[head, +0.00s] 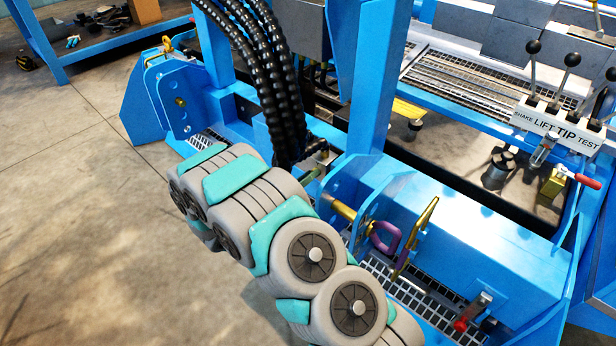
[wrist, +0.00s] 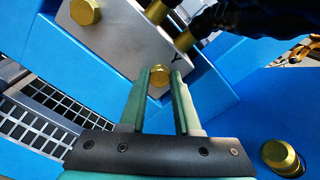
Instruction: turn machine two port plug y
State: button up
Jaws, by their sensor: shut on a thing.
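The brass plug y (wrist: 160,79) sits on a grey metal block (wrist: 118,35) in the wrist view, beside the letter Y. My gripper (wrist: 160,72) has its two green-padded fingers on either side of the plug's head, shut on it. The plug appears to be still seated in the block. In the head view my grey and teal arm reaches in from the bottom toward the blue machine (head: 480,245). My gripper and the plug are hidden there behind the arm.
Other brass fittings (wrist: 85,12) and black hoses (wrist: 240,20) crowd the block. Thick black hoses (head: 275,85) hang beside a blue post (head: 378,75). A lever panel (head: 555,127) reads SHAKE, LIFT, TIP, TEST. Open concrete floor (head: 80,200) lies at left.

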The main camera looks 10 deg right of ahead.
grip_shut()
jog(key=shift+m+b, duration=0.4)
jog(key=shift+s+d+m+b, duration=0.1)
jog(key=shift+m+b, duration=3)
jog(key=shift+m, duration=0.2)
jog(key=shift+s+m+b, duration=0.1)
jog(key=shift+m+b, duration=3)
jog(key=shift+m, duration=0.2)
jog(key=o, duration=0.7)
grip_release()
